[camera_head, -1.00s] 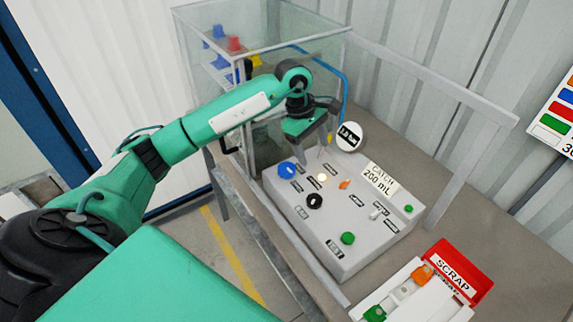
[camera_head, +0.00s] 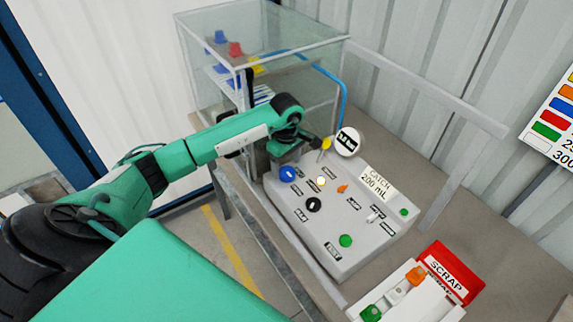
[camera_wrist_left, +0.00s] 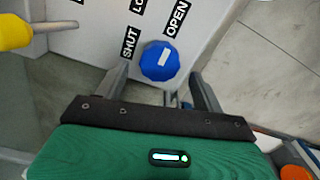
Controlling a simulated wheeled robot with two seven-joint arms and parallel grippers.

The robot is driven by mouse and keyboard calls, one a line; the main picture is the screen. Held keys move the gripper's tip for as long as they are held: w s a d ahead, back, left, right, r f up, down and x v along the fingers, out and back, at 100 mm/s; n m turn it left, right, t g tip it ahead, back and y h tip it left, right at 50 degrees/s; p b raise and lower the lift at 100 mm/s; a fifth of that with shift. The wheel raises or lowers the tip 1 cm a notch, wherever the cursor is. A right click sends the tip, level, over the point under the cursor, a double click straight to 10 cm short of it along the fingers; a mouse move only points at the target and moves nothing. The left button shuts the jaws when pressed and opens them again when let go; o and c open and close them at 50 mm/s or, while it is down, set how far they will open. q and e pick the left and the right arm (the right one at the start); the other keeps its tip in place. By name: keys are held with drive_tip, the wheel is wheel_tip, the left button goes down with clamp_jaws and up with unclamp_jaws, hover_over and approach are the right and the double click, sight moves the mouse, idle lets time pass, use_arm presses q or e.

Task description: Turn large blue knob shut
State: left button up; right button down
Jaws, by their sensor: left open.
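The large blue knob (camera_head: 287,174) is on the upper left part of the grey control panel (camera_head: 335,245). In the left wrist view the blue knob (camera_wrist_left: 159,60) has a white bar marker, with the labels SHUT (camera_wrist_left: 130,42) and OPEN (camera_wrist_left: 177,18) beside it; the bar points towards OPEN. My left gripper (camera_wrist_left: 160,80) is open, its two fingers on either side of the knob's near edge in that view. In the head view my left gripper (camera_head: 284,150) is just behind the knob, its fingertips mostly hidden. I cannot tell whether they touch the knob. My right gripper is not in view.
A yellow knob (camera_head: 325,144) and a round gauge (camera_head: 347,142) stand behind the panel. Black, orange and green knobs sit elsewhere on it. A glass case (camera_head: 200,55) is at the back left. A red SCRAP bin (camera_head: 455,270) is at the lower right.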

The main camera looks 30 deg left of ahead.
sight(287, 174)
use_arm(q)
drive_tip(key=shift+f+p, duration=0.3)
drive_tip(key=shift+f, duration=1.1)
drive_tip(key=shift+c, duration=0.4)
